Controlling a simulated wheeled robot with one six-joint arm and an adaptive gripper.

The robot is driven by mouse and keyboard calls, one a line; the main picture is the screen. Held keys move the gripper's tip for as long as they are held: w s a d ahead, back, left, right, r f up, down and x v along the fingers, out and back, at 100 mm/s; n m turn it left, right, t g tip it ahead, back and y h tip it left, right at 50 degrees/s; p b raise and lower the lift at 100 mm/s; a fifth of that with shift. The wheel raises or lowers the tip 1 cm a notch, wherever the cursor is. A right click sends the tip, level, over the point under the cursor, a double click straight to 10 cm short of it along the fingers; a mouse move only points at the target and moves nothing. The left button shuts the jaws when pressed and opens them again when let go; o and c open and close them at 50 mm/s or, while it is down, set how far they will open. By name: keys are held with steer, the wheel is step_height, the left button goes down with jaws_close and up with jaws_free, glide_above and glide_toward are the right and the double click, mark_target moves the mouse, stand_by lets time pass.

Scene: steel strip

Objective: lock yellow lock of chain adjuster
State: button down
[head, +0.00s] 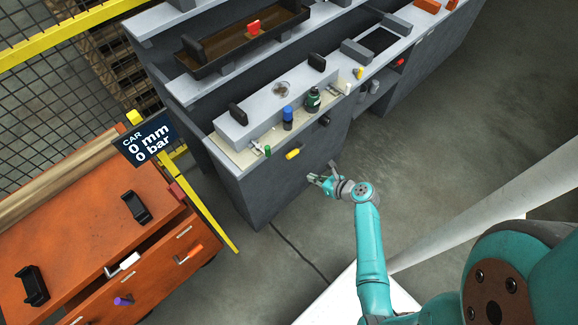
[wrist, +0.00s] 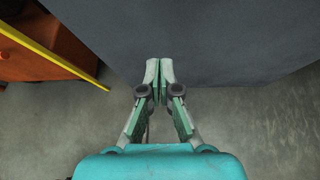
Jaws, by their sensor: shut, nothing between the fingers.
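A yellow lock handle (head: 292,154) sticks out from the upper front face of the grey steel bench in the head view. I cannot make out a chain adjuster around it. My gripper (head: 312,178) is in front of the bench, a little below and to the right of the yellow handle, apart from it. In the wrist view my gripper (wrist: 160,62) is shut with its fingertips together and nothing between them. The plain grey bench front (wrist: 210,35) lies beyond the fingertips. The yellow handle does not show in the wrist view.
A green handle (head: 267,151), a blue bottle (head: 288,118) and a green bottle (head: 312,100) are on the bench. An orange cabinet (head: 90,235) with coloured drawer handles stands at left. A yellow rail (head: 205,205) stands between it and the bench. Floor (head: 400,140) at right is clear.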

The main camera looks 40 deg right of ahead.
mark_target(297, 151)
steer(key=shift+w+d+r+m, duration=0.4)
steer(key=shift+w+d+m, duration=0.05)
steer(key=shift+m, duration=0.15)
steer(key=w+f, duration=0.1)
steer(key=w, duration=0.8)
steer(key=shift+w+a, duration=0.2)
steer(key=shift+a, duration=0.05)
